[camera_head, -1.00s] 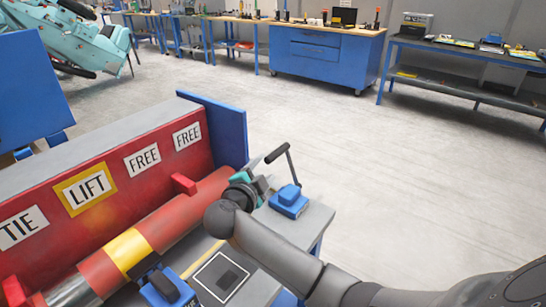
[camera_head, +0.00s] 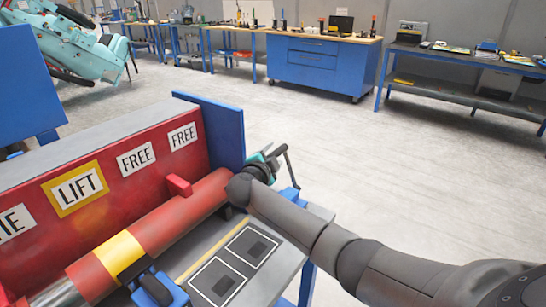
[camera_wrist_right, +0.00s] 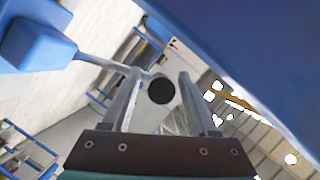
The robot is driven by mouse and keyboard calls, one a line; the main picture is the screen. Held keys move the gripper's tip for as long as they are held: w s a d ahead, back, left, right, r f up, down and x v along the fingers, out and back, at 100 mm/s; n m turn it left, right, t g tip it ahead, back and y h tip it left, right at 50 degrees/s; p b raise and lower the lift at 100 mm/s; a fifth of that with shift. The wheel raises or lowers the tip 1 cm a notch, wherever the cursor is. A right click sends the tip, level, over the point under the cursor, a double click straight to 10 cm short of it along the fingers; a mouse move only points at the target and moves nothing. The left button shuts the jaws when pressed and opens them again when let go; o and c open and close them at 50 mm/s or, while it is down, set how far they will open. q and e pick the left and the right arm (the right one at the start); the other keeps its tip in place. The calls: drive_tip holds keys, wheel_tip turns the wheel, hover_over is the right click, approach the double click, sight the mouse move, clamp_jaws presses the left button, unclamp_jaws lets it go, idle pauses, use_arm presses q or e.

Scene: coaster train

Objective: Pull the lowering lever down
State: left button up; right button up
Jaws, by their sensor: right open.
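The lowering lever (camera_head: 291,172) has a dark bent handle on a thin arm. It rises from a blue block (camera_head: 290,193) at the right end of the bench, and my right arm partly hides that block. My right gripper (camera_head: 274,152), teal and grey, is at the lever's handle. In the right wrist view its two fingers are apart, and the black round end of the handle (camera_wrist_right: 160,90) shows between them. The lever's rod runs from there to the blue block (camera_wrist_right: 38,38). I cannot tell whether the fingers touch the handle. My left gripper is not in view.
A red panel with a LIFT sign (camera_head: 76,188) and FREE signs stands behind a red and yellow cylinder (camera_head: 180,215). A blue end plate (camera_head: 222,128) rises close behind my right gripper. Black pads (camera_head: 252,245) lie on the bench top. The floor to the right is clear.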

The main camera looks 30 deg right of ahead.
clamp_jaws()
idle(1.3)
